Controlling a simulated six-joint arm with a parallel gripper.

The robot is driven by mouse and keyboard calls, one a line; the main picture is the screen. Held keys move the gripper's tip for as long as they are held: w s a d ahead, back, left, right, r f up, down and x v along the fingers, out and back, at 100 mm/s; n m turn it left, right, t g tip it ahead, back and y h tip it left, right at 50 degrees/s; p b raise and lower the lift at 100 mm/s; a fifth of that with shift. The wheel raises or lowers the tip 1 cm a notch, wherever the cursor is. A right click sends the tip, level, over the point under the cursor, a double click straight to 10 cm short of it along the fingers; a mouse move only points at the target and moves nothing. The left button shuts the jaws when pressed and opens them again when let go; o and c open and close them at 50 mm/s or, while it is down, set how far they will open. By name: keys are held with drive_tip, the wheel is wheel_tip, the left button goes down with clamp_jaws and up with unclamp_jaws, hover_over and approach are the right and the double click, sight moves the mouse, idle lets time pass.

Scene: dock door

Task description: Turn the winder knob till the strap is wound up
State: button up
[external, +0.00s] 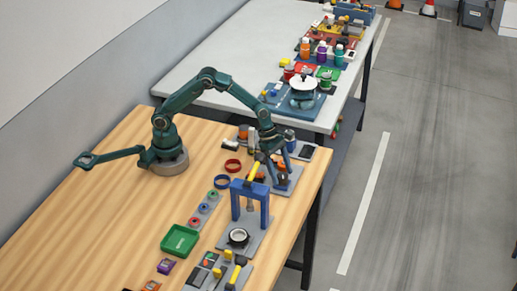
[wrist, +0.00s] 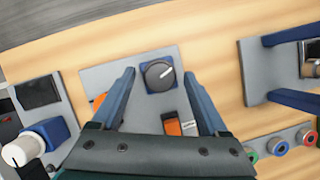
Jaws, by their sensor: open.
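The winder knob (wrist: 158,74) is a dark round knob with a white pointer line, on a blue square base. It sits on a grey plate (wrist: 146,108) in the wrist view. An orange piece (wrist: 172,127), possibly the strap, lies below the knob beside a pale metallic part. More orange (wrist: 98,102) shows at the left, partly behind a finger. My gripper (wrist: 160,73) is open, with one blue finger on each side of the knob and gaps between. In the external view my gripper (external: 281,176) is over the same plate and hides most of it.
A blue frame (external: 250,188) on a grey plate stands close by, to the right in the wrist view. A device with a white knob (wrist: 22,150) is at the left there. A green tray (external: 180,241) is farther off; bare wood lies left of it.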

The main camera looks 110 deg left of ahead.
clamp_jaws()
drive_tip(key=shift+m, duration=0.3)
drive_tip(key=m+h, duration=0.1)
drive_tip(key=m, duration=0.1)
drive_tip(key=m+g+h, duration=0.1)
drive_tip(key=m, duration=0.2)
drive_tip(key=shift+w+a, duration=0.2)
drive_tip(key=m+g, duration=0.1)
drive_tip(key=m, duration=0.1)
drive_tip(key=m+h, duration=0.1)
drive_tip(key=m, duration=0.1)
drive_tip(key=shift+m+g, duration=0.4)
drive_tip(key=shift+m+g, duration=0.3)
drive_tip(key=shift+m, duration=0.6)
